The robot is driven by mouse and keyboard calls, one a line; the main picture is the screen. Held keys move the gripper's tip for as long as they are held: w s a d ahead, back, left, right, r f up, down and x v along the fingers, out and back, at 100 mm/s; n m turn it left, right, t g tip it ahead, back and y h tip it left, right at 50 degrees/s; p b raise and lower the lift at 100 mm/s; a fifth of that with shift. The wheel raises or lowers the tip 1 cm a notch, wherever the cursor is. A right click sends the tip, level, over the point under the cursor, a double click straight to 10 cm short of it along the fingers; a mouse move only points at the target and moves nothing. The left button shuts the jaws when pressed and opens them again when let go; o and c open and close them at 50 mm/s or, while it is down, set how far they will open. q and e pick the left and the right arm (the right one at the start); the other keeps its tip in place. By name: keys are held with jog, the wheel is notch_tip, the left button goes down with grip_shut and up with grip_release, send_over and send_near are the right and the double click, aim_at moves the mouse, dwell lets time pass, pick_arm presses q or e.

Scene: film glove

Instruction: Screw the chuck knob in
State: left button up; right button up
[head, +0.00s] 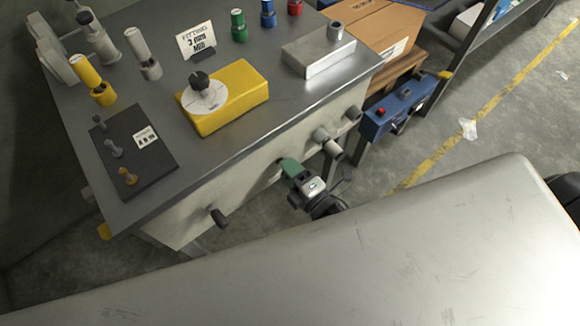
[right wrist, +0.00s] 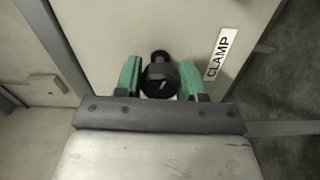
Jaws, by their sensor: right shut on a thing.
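My right gripper (head: 290,168) is at the front panel of the workbench (head: 180,215), with its green fingertips against the panel side. In the right wrist view its two green fingers (right wrist: 160,72) are shut on a black round knob (right wrist: 160,84), one on each side. A white label reading CLAMP (right wrist: 220,55) is on the panel to the right of this knob. The gripper hides the held knob in the head view. Another dark knob (head: 219,217) sticks out of the panel further left. I see no label for a chuck knob. My left gripper is out of view.
Grey cylindrical handles (head: 330,143) stick out of the panel just right of my gripper. A yellow block with a black-knobbed dial (head: 228,97) and a black plate with small levers (head: 125,155) lie on the bench top. A blue box (head: 398,108) stands further right.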

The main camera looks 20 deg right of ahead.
jog(key=m+p, duration=0.2)
jog(key=m, duration=0.3)
jog(key=shift+m, duration=0.3)
jog(key=m+p, duration=0.1)
jog(key=m, duration=0.3)
jog(key=shift+f, duration=0.1)
jog(key=m+p, duration=0.1)
jog(key=m, duration=0.4)
jog(key=shift+s+f+m, duration=0.1)
jog(key=shift+m, duration=0.3)
jog(key=m+p, duration=0.1)
jog(key=m, duration=0.3)
jog(key=shift+m, duration=0.3)
jog(key=m, duration=0.4)
jog(key=shift+f+m, duration=0.1)
jog(key=shift+m, duration=0.2)
jog(key=m+b, duration=0.1)
jog(key=m, duration=0.3)
jog(key=shift+a, duration=0.1)
jog(key=m+b, duration=0.1)
jog(key=m, duration=0.4)
jog(key=shift+s+b, duration=0.1)
jog(key=shift+b, duration=0.25)
jog(key=m+b, duration=0.2)
jog(key=m, duration=0.2)
jog(key=shift+m, duration=0.3)
